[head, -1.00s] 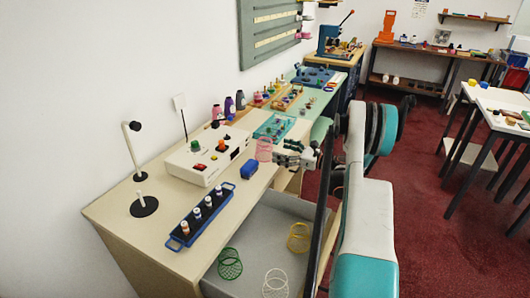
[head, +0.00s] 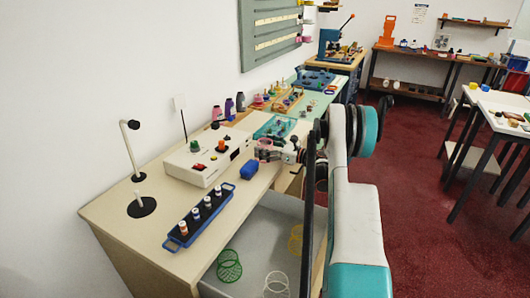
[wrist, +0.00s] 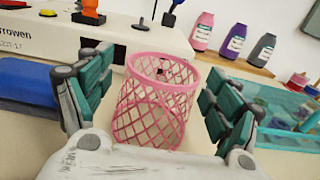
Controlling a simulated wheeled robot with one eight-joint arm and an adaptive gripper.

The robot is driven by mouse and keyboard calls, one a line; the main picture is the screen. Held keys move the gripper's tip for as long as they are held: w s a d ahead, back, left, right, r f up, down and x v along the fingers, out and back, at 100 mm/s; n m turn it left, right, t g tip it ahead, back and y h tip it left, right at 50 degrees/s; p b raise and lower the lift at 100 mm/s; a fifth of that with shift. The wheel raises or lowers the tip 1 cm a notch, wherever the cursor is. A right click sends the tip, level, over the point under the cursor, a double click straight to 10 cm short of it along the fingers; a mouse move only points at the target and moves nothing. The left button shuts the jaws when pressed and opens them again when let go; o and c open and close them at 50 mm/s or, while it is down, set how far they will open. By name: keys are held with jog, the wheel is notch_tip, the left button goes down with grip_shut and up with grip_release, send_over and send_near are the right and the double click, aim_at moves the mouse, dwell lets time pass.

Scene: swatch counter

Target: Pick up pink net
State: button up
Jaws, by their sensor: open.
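The pink net (wrist: 152,105) is a lattice cylinder with a solid rim, standing upright on the counter in the wrist view. My gripper (wrist: 155,95) is open, with a teal-padded finger on each side of the net. Gaps show between the net and both fingers in that view. In the head view the pink net (head: 265,148) shows on the counter beside the white machine, partly covered by my gripper (head: 270,152).
A white machine (head: 205,160) and a blue block (head: 250,169) are close by on the left. A blue rack (head: 198,222) with several spools lies nearer. A teal tray (head: 275,127) is behind. An open drawer (head: 245,250) holds green, white and yellow nets.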

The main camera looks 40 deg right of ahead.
jog(key=c, duration=0.9)
jog(key=shift+r, duration=0.1)
notch_tip(320, 180, up, 20)
jog(key=p, duration=0.6)
jog(key=w+a+f+m+t+h, duration=0.15)
jog(key=w+a, duration=0.25)
jog(key=a, duration=0.9)
jog(key=w+a+r+m+g+h, duration=0.15)
jog(key=w+a, duration=0.25)
jog(key=a, duration=0.8)
jog(key=s+a+h, duration=0.1)
jog(key=s+a, duration=0.1)
jog(key=a, duration=0.4)
jog(key=s+a+m+t+h, duration=0.1)
jog(key=s+a, duration=0.2)
jog(key=a, duration=0.3)
jog(key=s+a+f+h, duration=0.1)
jog(key=s+a, duration=0.1)
jog(key=a, duration=0.4)
jog(key=shift+s+a+h, duration=0.15)
jog(key=shift+a+h, duration=0.2)
jog(key=shift+h, duration=0.05)
